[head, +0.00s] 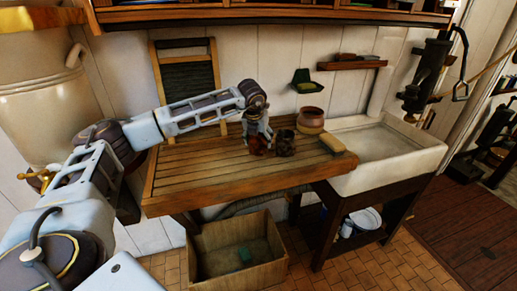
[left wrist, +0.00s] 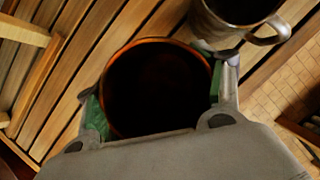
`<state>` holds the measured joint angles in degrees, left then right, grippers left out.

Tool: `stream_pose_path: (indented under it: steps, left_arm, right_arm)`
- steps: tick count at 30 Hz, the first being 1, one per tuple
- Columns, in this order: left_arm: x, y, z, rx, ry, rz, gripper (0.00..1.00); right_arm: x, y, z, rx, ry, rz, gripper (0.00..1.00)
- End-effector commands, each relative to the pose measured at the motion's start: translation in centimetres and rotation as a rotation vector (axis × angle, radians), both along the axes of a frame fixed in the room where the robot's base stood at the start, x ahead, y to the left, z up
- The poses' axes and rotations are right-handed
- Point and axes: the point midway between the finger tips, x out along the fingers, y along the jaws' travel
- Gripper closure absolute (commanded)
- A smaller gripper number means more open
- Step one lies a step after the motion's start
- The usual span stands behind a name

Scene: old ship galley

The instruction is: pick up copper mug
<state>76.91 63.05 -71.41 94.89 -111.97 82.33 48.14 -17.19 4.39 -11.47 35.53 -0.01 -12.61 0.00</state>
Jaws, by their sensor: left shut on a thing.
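The copper mug (head: 259,148) is near the right part of the wooden counter in the head view. It looks reddish-brown and small there. In the left wrist view the copper mug (left wrist: 157,43) shows from above as a round orange rim with a dark inside. My left gripper (head: 257,136) comes down over it from above. In the left wrist view my left gripper (left wrist: 160,97) has a green-padded finger on each side of the mug and is shut on it. I cannot tell whether the mug's base touches the counter. My right gripper is not in view.
A dark metal mug (head: 286,143) stands close to the right of the copper mug; its handle shows in the left wrist view (left wrist: 262,38). A clay pot (head: 311,121) and a tan block (head: 331,144) lie further right, beside the white sink (head: 398,168). The counter's left part (head: 195,175) is clear.

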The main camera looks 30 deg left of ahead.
Motion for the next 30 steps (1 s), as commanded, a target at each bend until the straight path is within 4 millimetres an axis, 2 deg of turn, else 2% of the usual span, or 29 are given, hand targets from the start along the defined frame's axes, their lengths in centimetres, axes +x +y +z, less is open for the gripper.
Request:
stream_pose_path:
  steps: [6, 12, 30]
  left_arm:
    - [0.1, 0.0, 3.1, -0.001, -0.004, 0.000, 0.79]
    - [0.1, 0.0, 4.5, -0.001, -0.004, 0.000, 0.79]
    - [0.1, 0.0, 4.8, 0.000, -0.003, 0.001, 0.79]
  right_arm:
    - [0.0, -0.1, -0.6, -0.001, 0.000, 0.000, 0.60]
    - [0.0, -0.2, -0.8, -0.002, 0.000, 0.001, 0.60]
    - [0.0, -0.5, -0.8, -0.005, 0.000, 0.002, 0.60]
